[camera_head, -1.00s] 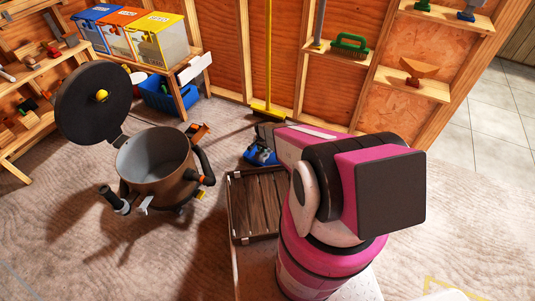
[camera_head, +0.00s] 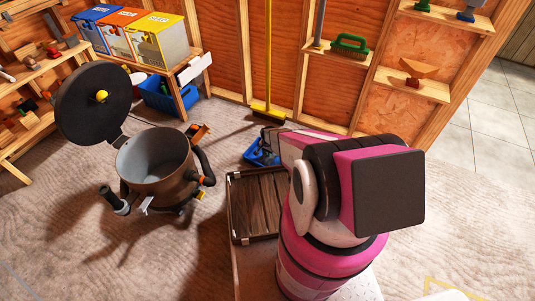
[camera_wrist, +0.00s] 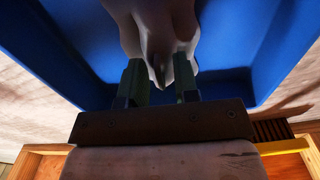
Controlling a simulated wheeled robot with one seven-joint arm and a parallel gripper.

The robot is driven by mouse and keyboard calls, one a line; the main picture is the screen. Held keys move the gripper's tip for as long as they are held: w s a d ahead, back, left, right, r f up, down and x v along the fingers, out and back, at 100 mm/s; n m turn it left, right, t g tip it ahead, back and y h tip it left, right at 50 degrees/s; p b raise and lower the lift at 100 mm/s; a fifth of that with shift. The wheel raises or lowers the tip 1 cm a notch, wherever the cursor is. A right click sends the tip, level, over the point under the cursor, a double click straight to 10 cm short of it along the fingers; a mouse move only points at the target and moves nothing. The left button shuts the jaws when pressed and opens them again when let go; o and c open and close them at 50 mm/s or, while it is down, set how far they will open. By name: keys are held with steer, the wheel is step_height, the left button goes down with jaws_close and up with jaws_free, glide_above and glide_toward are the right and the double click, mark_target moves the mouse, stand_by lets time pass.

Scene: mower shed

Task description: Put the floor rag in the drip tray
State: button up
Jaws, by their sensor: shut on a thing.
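My gripper (camera_wrist: 160,82) is shut on the floor rag (camera_wrist: 155,25), a pale grey-brown cloth that hangs in folds between and beyond the two dark fingers. In the wrist view the rag is in front of the blue drip tray (camera_wrist: 65,45), whose floor and walls surround it in the picture. I cannot tell whether the rag touches the tray floor. In the head view the blue tray (camera_head: 253,154) sits on the floor beyond the wooden slatted platform, partly hidden by my arm. The rag cannot be made out there.
A slatted wooden platform (camera_head: 258,205) lies just in front of the tray. A large open pot (camera_head: 150,165) with a black lid stands to its left. A yellow-handled broom (camera_head: 268,60) leans on the wall behind. A blue crate (camera_head: 165,95) sits under the bin shelf.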

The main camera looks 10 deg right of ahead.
steer(key=shift+f, duration=0.2)
steer(key=o, duration=0.9)
steer(key=shift+r, duration=0.1)
step_height(320, 180, up, 12)
steer(key=s+r+n, duration=0.2)
steer(key=s+r, duration=0.5)
steer(key=r, duration=0.6)
steer(key=s+r+n, duration=0.3)
steer(key=s+r, duration=0.5)
steer(key=r, duration=0.5)
steer(key=s+r+n, duration=0.3)
steer(key=s+r, duration=0.5)
steer(key=r, duration=0.5)
steer(key=shift+s+d, duration=0.2)
steer(key=shift+d, duration=0.25)
